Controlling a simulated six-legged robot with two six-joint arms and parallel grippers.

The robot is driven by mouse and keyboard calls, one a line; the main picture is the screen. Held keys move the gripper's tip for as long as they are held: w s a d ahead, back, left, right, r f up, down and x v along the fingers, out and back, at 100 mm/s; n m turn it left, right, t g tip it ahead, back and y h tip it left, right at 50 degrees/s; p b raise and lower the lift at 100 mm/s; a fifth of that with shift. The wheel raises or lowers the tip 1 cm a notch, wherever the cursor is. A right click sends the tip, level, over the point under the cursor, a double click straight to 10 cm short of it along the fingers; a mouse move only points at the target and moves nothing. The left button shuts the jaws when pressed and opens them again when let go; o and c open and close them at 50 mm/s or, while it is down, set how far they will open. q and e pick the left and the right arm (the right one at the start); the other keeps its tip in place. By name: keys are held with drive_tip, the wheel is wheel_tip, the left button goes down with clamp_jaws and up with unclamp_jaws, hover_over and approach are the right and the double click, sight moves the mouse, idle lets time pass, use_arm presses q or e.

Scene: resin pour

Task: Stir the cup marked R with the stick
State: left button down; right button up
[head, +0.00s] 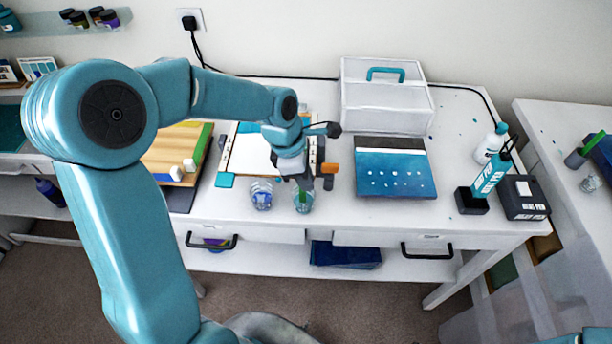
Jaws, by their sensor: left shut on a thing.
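Two small clear cups stand near the front edge of the white table (460,150): a left cup (261,196) with bluish contents and a right cup (303,204) with green showing in it. I cannot read an R on either cup. My left gripper (304,183) is directly above the right cup, pointing down, and is shut on the stick. The stick is mostly hidden by the gripper and the cup, so its tip and depth cannot be made out. My right gripper is not in view.
Behind the gripper lies a white board (248,150) with teal corners. A blue panel (395,178) lies to the right, before a white case (385,105). Bottles (490,143) and a dark box (524,198) stand at the right end. A wooden board (172,150) lies left.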

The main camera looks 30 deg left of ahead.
use_arm(q)
drive_tip(key=shift+w+d+r, duration=0.1)
drive_tip(key=shift+r, duration=0.2)
wheel_tip(320, 180, up, 4)
drive_tip(key=p, duration=0.4)
drive_tip(key=shift+r, duration=0.1)
wheel_tip(320, 180, up, 2)
drive_tip(key=shift+r+p, duration=0.2)
drive_tip(key=shift+p, duration=0.65)
wheel_tip(320, 180, up, 4)
drive_tip(key=shift+f, duration=0.2)
drive_tip(key=shift+r, duration=0.65)
drive_tip(key=shift+w, duration=0.1)
